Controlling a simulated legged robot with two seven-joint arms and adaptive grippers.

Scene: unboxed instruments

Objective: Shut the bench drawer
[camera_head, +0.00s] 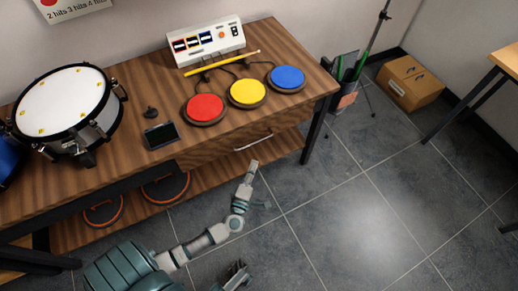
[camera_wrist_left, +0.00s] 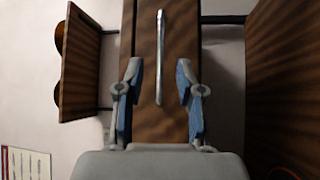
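The bench drawer (camera_head: 215,152) has a wood-grain front under the right half of the bench top. A pale bar handle (camera_head: 253,142) runs along it. How far the drawer stands out is hard to tell from above. My left gripper (camera_head: 256,186) is in front of the drawer, a little below the handle. In the left wrist view, my left gripper (camera_wrist_left: 158,90) is open. The drawer front (camera_wrist_left: 165,125) and its handle (camera_wrist_left: 160,60) show between the two blue-padded fingers, with nothing gripped. My right gripper (camera_head: 237,275) is low at the bottom edge, small and dark, away from the bench.
The bench top (camera_head: 130,165) holds a drum (camera_head: 62,100), a dark small screen (camera_head: 160,135), red, yellow and blue pads, a drumstick and a white console (camera_head: 205,42). A cardboard box (camera_head: 410,82) stands on the floor at right. The floor before the bench is clear.

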